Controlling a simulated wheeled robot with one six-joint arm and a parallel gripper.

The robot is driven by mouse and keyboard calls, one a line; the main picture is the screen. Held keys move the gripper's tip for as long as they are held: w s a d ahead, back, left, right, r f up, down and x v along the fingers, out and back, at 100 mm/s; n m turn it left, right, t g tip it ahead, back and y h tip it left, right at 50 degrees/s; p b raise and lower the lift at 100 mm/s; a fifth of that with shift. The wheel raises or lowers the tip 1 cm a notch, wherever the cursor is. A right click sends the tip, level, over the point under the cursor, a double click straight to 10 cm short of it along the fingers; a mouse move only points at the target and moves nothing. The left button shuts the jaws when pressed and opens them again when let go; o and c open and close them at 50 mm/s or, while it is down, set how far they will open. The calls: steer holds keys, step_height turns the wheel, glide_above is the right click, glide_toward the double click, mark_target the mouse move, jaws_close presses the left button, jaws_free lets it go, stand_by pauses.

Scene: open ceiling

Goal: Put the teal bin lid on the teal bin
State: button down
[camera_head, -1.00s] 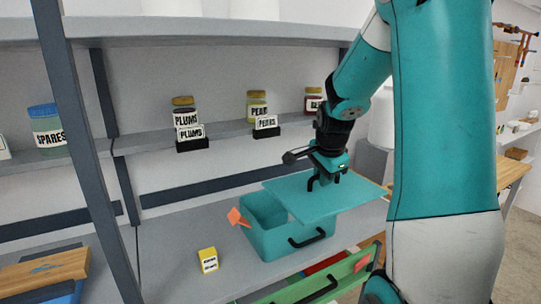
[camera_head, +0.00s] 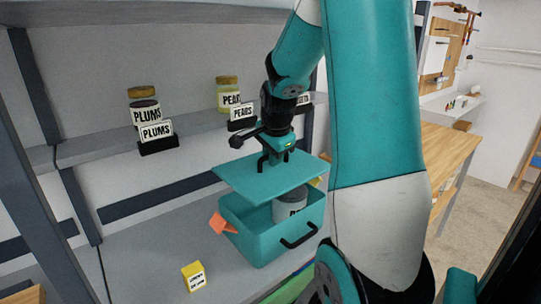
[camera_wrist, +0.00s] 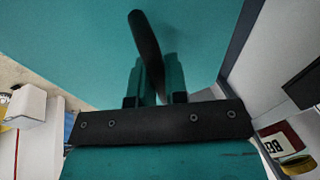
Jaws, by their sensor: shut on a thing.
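The teal bin lid (camera_head: 262,181) is a flat teal plate with a dark handle on top. My gripper (camera_head: 270,158) is shut on that handle and holds the lid above the teal bin (camera_head: 262,240). In the wrist view the lid (camera_wrist: 75,40) fills much of the picture, with its dark handle between the fingers of my gripper (camera_wrist: 152,85). The bin stands on the lower shelf with its front right part uncovered. A grey labelled container (camera_head: 291,204) shows inside it. The lid hides the bin's back left part, and a gap shows between lid and rim.
An orange tag (camera_head: 222,223) sticks out at the bin's left side. A yellow block (camera_head: 193,276) lies on the shelf at the front left. Jars labelled plums (camera_head: 144,108) and pears (camera_head: 229,93) stand on the shelf behind. A wooden bench (camera_head: 447,155) is at the right.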

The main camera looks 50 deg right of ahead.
step_height(320, 180, down, 8)
steer(key=b, duration=0.6)
steer(key=shift+r, duration=0.25)
steer(key=shift+a+r, duration=0.1)
stand_by(0.8)
steer(key=shift+f, duration=0.55)
stand_by(1.0)
steer(key=c, duration=1.1)
jaws_free()
steer(key=shift+o, duration=0.2)
steer(key=v, duration=1.7)
steer(key=shift+r, duration=0.2)
steer(key=shift+a, duration=0.1)
